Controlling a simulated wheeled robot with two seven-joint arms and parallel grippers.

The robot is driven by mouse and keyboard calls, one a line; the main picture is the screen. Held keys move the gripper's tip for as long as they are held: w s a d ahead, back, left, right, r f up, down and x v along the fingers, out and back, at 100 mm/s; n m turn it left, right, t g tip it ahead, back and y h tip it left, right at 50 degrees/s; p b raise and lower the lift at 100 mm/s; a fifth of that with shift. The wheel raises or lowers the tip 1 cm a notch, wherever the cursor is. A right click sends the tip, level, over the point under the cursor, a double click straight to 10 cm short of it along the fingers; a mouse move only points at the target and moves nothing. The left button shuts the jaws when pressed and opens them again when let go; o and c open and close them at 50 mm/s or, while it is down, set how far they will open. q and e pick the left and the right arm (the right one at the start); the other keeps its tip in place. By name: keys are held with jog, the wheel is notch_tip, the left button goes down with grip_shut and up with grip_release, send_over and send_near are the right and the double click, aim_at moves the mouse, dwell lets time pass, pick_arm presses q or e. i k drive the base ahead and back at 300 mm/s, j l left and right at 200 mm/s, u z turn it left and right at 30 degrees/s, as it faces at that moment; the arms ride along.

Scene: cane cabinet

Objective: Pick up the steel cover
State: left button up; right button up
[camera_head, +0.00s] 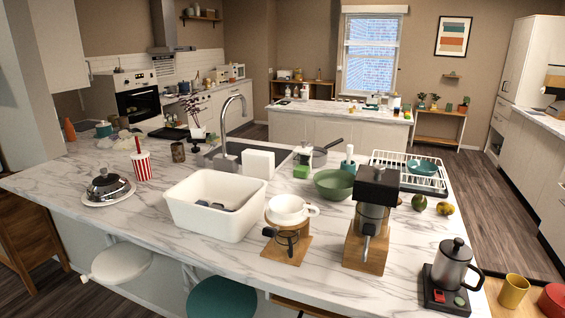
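A shiny steel cover (106,184), domed with a dark knob on top, sits on a round white plate (108,201) at the left of the marble counter. What lies under the cover, if anything, is hidden. Neither of my grippers shows in the head view.
On the marble counter (110,232), a red-and-white striped cup (141,166) stands right behind the cover, and a large white basin (213,204) is to its right. Two stools, one white (122,262) and one teal (221,298), stand below the front edge. Counter around the plate's front is clear.

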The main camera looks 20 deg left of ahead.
aim_at(106, 187)
jog(key=j+z, duration=0.3)
jog(key=j, duration=0.95)
jog(key=j+z, duration=0.35)
jog(key=j, duration=0.9)
